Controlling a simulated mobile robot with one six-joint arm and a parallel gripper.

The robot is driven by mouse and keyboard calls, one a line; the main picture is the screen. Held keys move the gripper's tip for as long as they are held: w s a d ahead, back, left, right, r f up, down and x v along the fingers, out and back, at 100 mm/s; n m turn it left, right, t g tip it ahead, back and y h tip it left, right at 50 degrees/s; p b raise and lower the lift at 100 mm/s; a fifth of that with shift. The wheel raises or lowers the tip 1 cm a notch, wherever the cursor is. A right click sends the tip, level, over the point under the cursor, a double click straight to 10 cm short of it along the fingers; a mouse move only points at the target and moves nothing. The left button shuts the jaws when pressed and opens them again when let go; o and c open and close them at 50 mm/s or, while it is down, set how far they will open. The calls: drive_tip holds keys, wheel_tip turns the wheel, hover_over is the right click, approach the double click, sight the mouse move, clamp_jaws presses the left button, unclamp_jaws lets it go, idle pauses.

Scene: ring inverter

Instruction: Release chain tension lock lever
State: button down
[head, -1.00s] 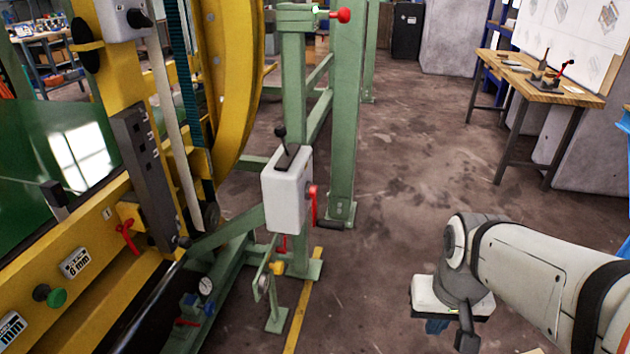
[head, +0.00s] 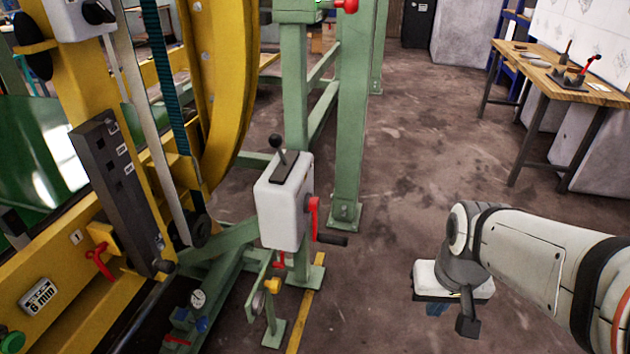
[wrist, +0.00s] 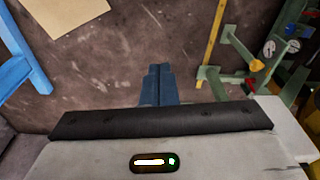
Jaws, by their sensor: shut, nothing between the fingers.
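A light grey box (head: 284,202) stands on a green post, with a black-knobbed lever (head: 278,146) on top. A red lever (head: 314,217) and a dark crank handle (head: 331,240) are on its right side. A small red lever (head: 278,261) is below the box, and another red lever (head: 100,262) is on the yellow frame. I cannot tell which one is the chain tension lock lever. My gripper (head: 436,309) hangs right of the box, apart from it. In the wrist view its blue fingers (wrist: 157,80) are together and empty, above the floor.
A yellow machine frame (head: 222,90) fills the left. Green posts (head: 347,130) stand behind the box. A wooden workbench (head: 570,88) is at the upper right. Open floor (head: 410,150) lies between them. A blue frame (wrist: 18,75) shows at the wrist view's left.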

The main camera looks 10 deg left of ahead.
drive_tip(key=w+a+f+n+t+y+b, duration=0.1)
drive_tip(key=w+a+f+n+t, duration=0.35)
drive_tip(key=w+a+f, duration=0.45)
drive_tip(key=w+a+f+n+t+y+b, duration=0.1)
drive_tip(key=w+a+f+n+t+y, duration=0.15)
drive_tip(key=w+a+f+n, duration=0.65)
drive_tip(key=s+a+f+n+t+y+b, duration=0.1)
drive_tip(key=s+a+f+n+t+y, duration=0.1)
drive_tip(key=a+f+n, duration=0.3)
drive_tip(key=s+a+f+n+t+y+b, duration=0.1)
drive_tip(key=s+a+f+n+t+y, duration=0.1)
drive_tip(key=a, duration=0.6)
wheel_tip(320, 180, down, 3)
drive_tip(key=n+t+y, duration=0.1)
drive_tip(key=n+t, duration=0.1)
drive_tip(key=t, duration=0.1)
drive_tip(key=shift+s+n, duration=0.35)
drive_tip(key=shift+f, duration=0.1)
